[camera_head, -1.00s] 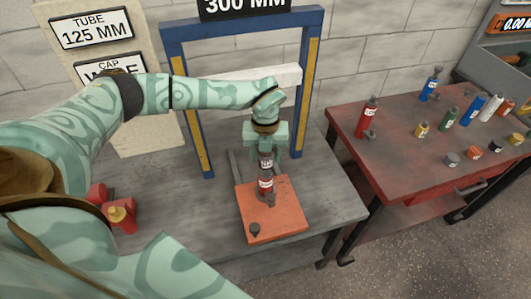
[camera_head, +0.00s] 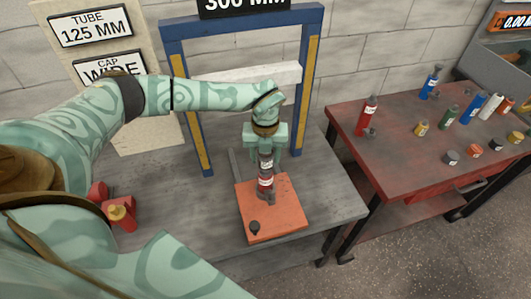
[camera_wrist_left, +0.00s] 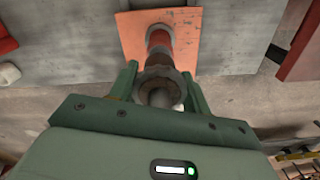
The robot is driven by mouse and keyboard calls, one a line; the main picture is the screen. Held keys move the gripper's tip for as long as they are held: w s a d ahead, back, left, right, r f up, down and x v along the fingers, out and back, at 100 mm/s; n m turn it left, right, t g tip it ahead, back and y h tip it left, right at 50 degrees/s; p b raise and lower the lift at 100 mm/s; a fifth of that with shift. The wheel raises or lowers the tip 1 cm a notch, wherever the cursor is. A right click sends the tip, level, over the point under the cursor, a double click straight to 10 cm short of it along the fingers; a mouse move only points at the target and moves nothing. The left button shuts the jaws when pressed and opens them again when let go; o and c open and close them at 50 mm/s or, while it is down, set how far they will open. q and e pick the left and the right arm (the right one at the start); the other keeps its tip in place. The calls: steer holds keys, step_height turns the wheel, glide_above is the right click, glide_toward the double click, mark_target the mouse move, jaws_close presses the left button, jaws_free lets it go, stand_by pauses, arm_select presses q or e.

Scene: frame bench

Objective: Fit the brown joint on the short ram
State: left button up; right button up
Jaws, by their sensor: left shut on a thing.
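My left gripper (camera_head: 265,150) points down over the bench, shut on a dark grey-brown piece with a pale label (camera_head: 266,161); I take it for the brown joint. In the left wrist view, the round end of this piece (camera_wrist_left: 160,80) sits between the fingers (camera_wrist_left: 158,92). Directly below it a red cylinder, likely the short ram (camera_head: 265,183), stands upright on an orange plate (camera_head: 285,215). In the head view the piece and the ram line up and look touching; whether they are joined I cannot tell. My right gripper is out of view.
A small black knob (camera_head: 254,228) is at the plate's front. A blue frame (camera_head: 313,75) stands behind. A red fixture with a yellow top (camera_head: 118,214) is on the bench's left. The red table (camera_head: 400,165) on the right holds several bottles and small caps.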

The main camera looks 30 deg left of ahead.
arm_select(q)
steer(key=shift+f+b, duration=0.6)
steer(key=shift+f, duration=0.8)
steer(key=o, duration=1.3)
steer(key=shift+r, duration=0.1)
step_height(320, 180, up, 16)
steer(key=shift+r+p, duration=0.15)
steer(key=shift+p, duration=1.05)
